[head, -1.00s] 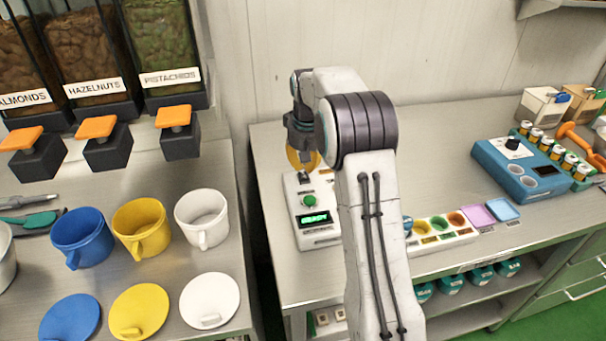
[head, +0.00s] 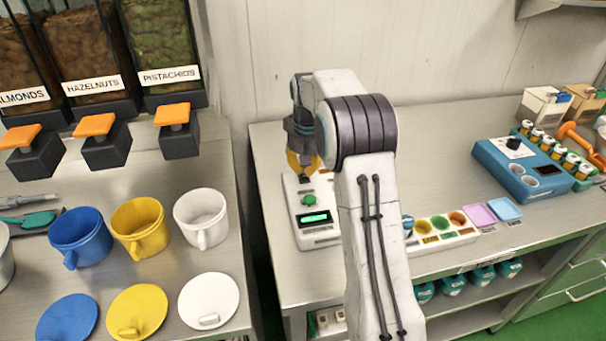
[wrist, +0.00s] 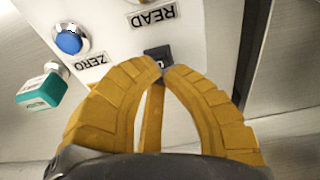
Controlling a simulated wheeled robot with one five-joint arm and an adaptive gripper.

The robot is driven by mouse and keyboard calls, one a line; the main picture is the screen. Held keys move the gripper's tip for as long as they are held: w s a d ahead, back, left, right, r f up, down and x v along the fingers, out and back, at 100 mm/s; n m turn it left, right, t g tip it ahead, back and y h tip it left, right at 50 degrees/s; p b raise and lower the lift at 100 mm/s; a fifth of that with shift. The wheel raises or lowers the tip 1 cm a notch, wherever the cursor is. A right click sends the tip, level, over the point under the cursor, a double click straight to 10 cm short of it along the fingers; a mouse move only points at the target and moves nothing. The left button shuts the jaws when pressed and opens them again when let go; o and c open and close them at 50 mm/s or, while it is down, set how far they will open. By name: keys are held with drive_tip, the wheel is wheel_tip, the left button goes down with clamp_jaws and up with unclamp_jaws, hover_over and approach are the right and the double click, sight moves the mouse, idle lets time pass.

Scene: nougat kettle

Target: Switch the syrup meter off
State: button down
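The syrup meter appears to be the white box (head: 318,237) with a green button and a lit green display, left of my arm on the bench. In the wrist view its white face (wrist: 120,45) shows upside down, with READ and ZERO labels and a blue button (wrist: 69,41). A small black switch (wrist: 158,54) with a partly hidden white mark sits just beyond my fingertips. My gripper (head: 304,167) is over the box's far end. In the wrist view its yellow fingers (wrist: 157,70) arch together, tips nearly meeting at the switch; contact is unclear.
A teal-and-white bottle-like item (wrist: 42,91) lies beside the box. A tray of coloured wells (head: 440,238) stands right of my arm, and a blue device (head: 520,172) farther right. Mugs (head: 140,228) and lids are on the left counter. The wall is close behind.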

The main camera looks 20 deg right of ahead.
sight(305, 177)
drive_tip(key=shift+f+b, duration=0.7)
drive_tip(key=shift+f, duration=0.35)
idle(0.5)
drive_tip(key=shift+r, duration=0.1)
drive_tip(key=shift+r+p, duration=3.2)
drive_tip(key=shift+r, duration=0.25)
drive_tip(key=s+a+r, duration=0.5)
drive_tip(key=s+r, duration=0.2)
drive_tip(key=s, duration=0.1)
drive_tip(key=s+a+n+t, duration=0.1)
drive_tip(key=s+a, duration=0.2)
drive_tip(key=s, duration=0.9)
drive_tip(key=s+a+n+t, duration=0.1)
drive_tip(key=s+a, duration=0.2)
drive_tip(key=s, duration=0.9)
drive_tip(key=shift+s+a+r, duration=0.15)
drive_tip(key=shift+s+a, duration=0.05)
drive_tip(key=shift+s, duration=0.15)
